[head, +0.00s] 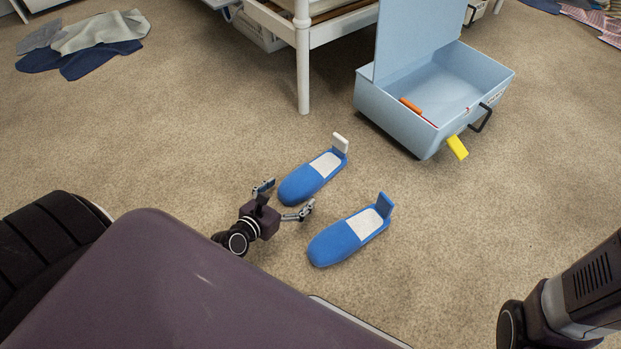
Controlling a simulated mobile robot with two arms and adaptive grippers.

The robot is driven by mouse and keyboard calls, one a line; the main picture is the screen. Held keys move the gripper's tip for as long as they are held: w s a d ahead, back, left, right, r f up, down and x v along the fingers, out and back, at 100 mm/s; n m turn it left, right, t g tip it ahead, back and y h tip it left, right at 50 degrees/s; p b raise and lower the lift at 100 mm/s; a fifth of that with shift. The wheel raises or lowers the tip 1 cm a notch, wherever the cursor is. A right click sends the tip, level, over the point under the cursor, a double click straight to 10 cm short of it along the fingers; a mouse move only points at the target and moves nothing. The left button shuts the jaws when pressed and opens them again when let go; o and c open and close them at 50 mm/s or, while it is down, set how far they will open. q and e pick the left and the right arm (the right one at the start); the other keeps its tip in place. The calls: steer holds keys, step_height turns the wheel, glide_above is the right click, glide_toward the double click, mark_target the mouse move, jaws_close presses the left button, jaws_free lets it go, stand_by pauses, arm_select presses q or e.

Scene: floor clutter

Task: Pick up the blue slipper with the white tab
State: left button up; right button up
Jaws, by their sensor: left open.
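The blue slipper with the white tab (300,185) lies on the carpet in the head view, its toe toward the lower left. Its white tab (341,142) stands up at the far right end. A second blue slipper (338,242) with a blue tab lies just to the lower right. My left gripper (287,197) is open at the toe of the white-tab slipper. One finger is to the left of the toe and the other is below it, beside the gap between the slippers. I cannot tell whether the fingers touch it. My right gripper is out of view.
An open light-blue case (395,122) stands at the upper right, with an orange item (411,106) inside and a yellow tag (457,147) at its front. A white bed leg (303,60) stands behind the slippers. Clothes (100,33) lie at the upper left.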

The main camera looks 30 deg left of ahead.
arm_select(q)
steer(key=shift+x, duration=0.95)
steer(key=shift+s, duration=0.1)
steer(key=shift+c, duration=0.3)
steer(key=c, duration=1.3)
steer(key=shift+r, duration=0.15)
